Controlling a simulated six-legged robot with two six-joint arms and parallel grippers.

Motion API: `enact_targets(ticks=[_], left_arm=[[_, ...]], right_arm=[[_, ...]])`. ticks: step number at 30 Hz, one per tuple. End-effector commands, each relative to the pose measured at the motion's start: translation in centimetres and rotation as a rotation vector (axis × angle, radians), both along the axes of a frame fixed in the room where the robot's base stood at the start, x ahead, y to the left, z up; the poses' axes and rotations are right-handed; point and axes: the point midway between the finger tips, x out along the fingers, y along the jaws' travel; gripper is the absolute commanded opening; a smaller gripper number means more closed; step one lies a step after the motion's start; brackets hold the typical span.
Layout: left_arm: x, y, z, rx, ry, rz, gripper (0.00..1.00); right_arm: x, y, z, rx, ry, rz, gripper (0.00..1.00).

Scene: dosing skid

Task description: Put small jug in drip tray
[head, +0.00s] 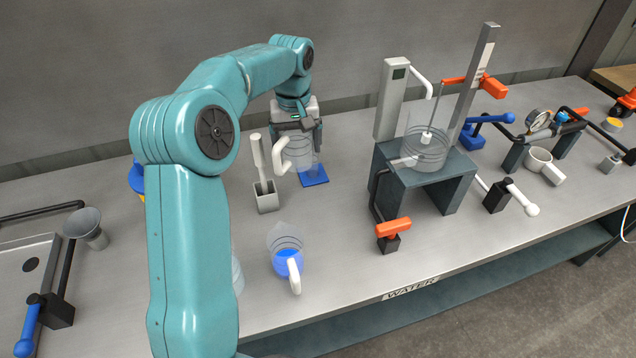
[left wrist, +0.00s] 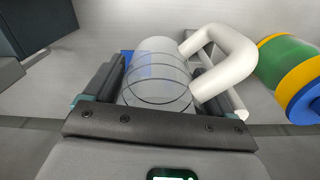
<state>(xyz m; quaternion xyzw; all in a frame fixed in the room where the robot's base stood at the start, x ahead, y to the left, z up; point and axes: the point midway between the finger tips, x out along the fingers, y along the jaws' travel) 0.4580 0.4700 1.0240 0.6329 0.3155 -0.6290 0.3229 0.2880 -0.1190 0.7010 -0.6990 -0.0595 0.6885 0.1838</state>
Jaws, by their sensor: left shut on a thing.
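My left gripper (head: 298,130) is shut on a clear ringed jug (head: 301,158) with a white handle, apparently the small jug. In the left wrist view the jug (left wrist: 158,75) sits between the fingers (left wrist: 155,90), its handle to the right. It is over or on a flat blue mat (head: 316,181); I cannot tell whether it touches. A shallow grey tray (head: 14,285) with a dark round spot is at the far left, partly out of frame; it may be the drip tray. My right gripper is not in view.
A second clear jug (head: 287,258) with blue liquid stands near the front. A grey holder (head: 265,198) with a white-handled tool is beside the held jug. A grey funnel (head: 86,226) stands by the tray. A dark stand (head: 428,178) carries a clear vessel. My arm hides part of the bench.

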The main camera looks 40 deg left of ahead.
Motion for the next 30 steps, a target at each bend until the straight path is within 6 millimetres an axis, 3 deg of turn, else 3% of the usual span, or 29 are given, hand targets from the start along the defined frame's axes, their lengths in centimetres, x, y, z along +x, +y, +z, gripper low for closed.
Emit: enact_targets(ticks=[3,9,22,30], left_arm=[[-0.2,-0.2,-3.8,-0.003,0.005,-0.001,0.51],[0.0,-0.2,-8.8,-0.002,0.004,0.000,0.51],[0.3,0.0,-14.4,-0.002,0.004,-0.001,0.51],[0.3,0.1,-15.0,0.000,0.000,0.000,0.51]], right_arm=[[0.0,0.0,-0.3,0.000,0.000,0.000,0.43],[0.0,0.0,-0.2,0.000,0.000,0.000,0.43],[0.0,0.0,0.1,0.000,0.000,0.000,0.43],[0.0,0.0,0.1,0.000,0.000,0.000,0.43]])
